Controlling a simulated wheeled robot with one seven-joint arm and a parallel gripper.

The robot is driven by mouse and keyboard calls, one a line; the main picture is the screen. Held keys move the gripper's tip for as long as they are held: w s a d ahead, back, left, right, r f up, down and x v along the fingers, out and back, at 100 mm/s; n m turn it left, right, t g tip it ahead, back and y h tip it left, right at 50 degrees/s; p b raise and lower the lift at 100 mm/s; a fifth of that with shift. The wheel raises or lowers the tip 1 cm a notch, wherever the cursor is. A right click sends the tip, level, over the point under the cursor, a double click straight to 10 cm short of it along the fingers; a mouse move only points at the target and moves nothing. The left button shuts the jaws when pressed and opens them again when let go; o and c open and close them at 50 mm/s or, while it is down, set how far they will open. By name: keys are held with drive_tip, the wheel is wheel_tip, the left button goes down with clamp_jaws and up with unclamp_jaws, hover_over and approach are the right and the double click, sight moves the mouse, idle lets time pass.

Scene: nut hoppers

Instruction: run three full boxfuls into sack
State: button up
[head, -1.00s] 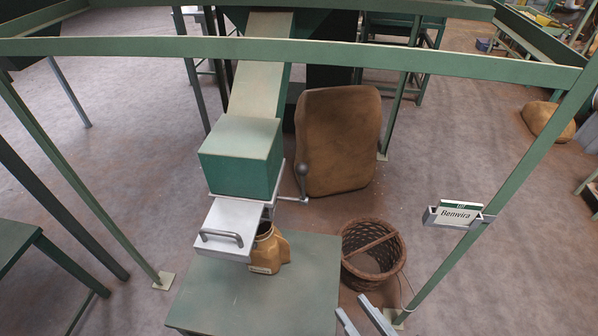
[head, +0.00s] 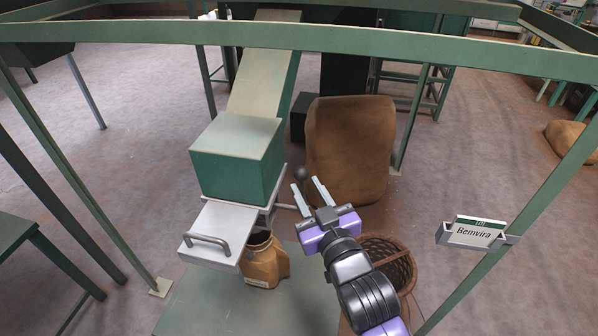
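A green metering box (head: 236,170) sits at the foot of a sloping chute (head: 262,85). Below it a pale metal slide (head: 215,228) with a bar handle (head: 208,241) sticks out toward me. A lever with a dark ball knob (head: 300,173) stands at the box's right side. A small open-mouthed brown sack (head: 264,265) stands under the box, its mouth partly hidden by the slide. My gripper (head: 306,183) is open and empty, its fingertips close to the knob. I cannot tell whether they touch it. The box's inside is hidden.
A green table (head: 205,300) bears the sack. A wicker basket (head: 402,268) stands right of it, partly behind my arm. A large full sack (head: 350,150) stands behind. A "Bemvira" sign (head: 474,233) hangs on the right post. A green rail (head: 400,58) crosses above.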

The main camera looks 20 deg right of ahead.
drive_tip(key=w, duration=0.6)
drive_tip(key=shift+w+d, duration=0.15)
drive_tip(key=shift+w, duration=0.2)
drive_tip(key=shift+c, duration=0.4)
clamp_jaws()
drive_tip(key=shift+r, duration=0.1)
